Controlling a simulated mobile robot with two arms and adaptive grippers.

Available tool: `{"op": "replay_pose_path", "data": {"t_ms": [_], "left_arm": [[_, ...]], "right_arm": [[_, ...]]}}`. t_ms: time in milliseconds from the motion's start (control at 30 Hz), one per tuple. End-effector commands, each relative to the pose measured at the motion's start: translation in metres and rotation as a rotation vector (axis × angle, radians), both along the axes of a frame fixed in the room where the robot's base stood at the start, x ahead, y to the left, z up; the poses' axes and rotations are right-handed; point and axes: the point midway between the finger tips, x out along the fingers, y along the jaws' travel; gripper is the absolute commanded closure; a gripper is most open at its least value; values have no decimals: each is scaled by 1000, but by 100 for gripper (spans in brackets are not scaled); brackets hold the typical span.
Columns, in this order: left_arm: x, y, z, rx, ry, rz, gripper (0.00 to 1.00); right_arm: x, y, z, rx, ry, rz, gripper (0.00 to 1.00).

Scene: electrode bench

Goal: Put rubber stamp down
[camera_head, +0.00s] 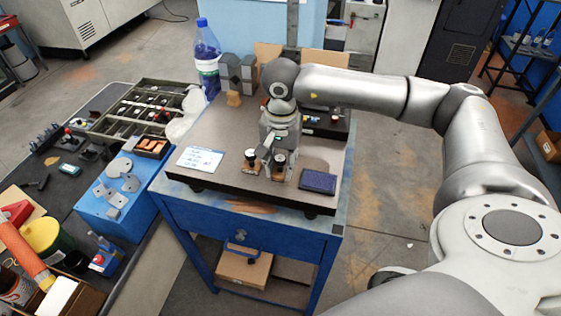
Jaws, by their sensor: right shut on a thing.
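My right gripper (277,150) points down over the front middle of the brown bench top (225,184). It is shut on a rubber stamp (279,168) with a dark knob and a wooden base. The stamp is upright at or just above the surface; I cannot tell whether it touches. A second, similar stamp (251,161) stands close to its left. A dark blue ink pad (318,181) lies to the right. My left gripper is not in view.
A white card (200,159) with writing lies at the left of the bench top. Behind stand a grey block (237,74) and a bottle of blue liquid (207,60). A dark table at left holds a parts tray (142,110) and a blue box (117,192).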

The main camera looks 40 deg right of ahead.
Motion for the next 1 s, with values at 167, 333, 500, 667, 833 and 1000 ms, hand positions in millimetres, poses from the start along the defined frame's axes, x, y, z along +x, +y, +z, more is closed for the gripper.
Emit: {"op": "replay_pose_path", "data": {"t_ms": [167,333,500,667,833,1000], "left_arm": [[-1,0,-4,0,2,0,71],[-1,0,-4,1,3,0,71],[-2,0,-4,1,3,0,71],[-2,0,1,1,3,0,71],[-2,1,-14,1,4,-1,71],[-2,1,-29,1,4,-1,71]], "right_arm": [[0,0,-2,0,0,0,64],[0,0,-2,0,0,0,50],[0,0,-2,0,0,0,50],[0,0,2,0,0,0,50],[1,1,21,2,-7,0,50],[2,0,59,2,-7,1,50]]}}
